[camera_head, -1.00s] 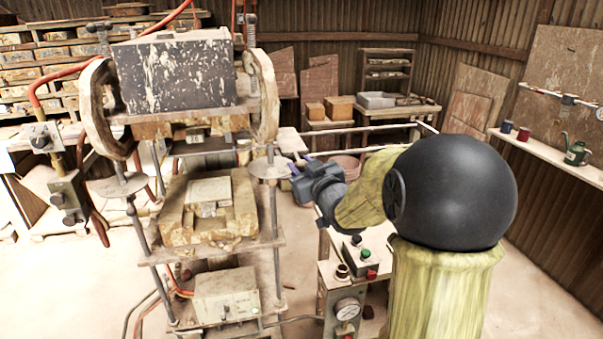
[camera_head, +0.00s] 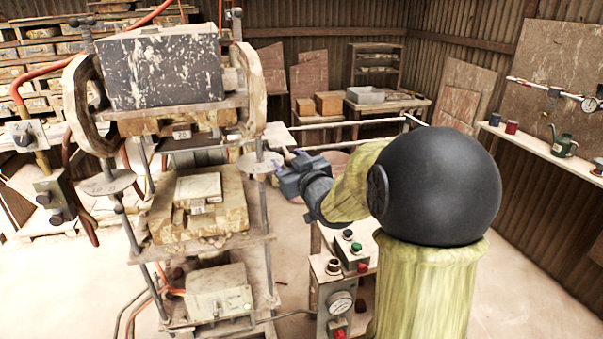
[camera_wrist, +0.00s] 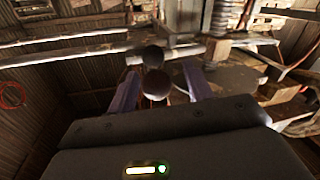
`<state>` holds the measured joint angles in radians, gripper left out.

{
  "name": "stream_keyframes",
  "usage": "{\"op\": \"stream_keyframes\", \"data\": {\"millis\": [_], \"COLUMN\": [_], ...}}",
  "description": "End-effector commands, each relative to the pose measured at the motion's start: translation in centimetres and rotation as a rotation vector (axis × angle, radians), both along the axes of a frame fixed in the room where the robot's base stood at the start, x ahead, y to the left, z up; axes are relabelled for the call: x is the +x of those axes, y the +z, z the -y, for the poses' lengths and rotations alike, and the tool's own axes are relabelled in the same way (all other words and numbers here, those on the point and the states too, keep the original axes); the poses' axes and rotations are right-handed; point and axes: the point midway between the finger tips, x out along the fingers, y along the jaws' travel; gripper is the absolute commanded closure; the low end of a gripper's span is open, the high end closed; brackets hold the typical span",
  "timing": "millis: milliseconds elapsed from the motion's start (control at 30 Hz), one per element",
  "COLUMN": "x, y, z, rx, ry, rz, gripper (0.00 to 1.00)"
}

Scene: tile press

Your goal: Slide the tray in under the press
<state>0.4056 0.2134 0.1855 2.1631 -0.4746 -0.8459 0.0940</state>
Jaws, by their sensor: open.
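The press (camera_head: 165,68) stands at left, with a dark, paint-spotted upper block above a stone-coloured lower bed (camera_head: 225,215). A pale slab lies on that bed, with a gap above it. A light flat plate (camera_head: 278,134), possibly the tray, shows beside the press's right column at the near end of two metal rails; I cannot tell for sure. My gripper (camera_head: 287,163) is open, just right of that column, its fingers toward the plate. In the wrist view, a dark round knob (camera_wrist: 153,57) and a brownish one (camera_wrist: 156,84) appear between or beyond the fingers; contact is unclear.
A control box with buttons (camera_head: 352,250) and a gauge stands below my arm. Metal rails (camera_head: 335,121) run behind the gripper toward the right. A wall shelf (camera_head: 545,150) holds spools and an oil can. Back tables hold boxes. The floor at right is clear.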

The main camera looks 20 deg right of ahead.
Motion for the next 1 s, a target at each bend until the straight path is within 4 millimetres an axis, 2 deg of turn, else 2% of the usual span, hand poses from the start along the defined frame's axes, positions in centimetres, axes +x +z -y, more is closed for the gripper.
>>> {"op": "stream_keyframes", "data": {"millis": [167,800,1000], "x": [-1.7,-13.1,-16.1], "y": [-0.1,-0.1,0.0], "z": [0.3,1.6,2.0], "rx": [-0.003,-0.003,-0.002], "ry": [-0.002,-0.001,0.0], "rz": [0.002,0.001,0.001], "gripper": [0.49,0.49,0.49]}}
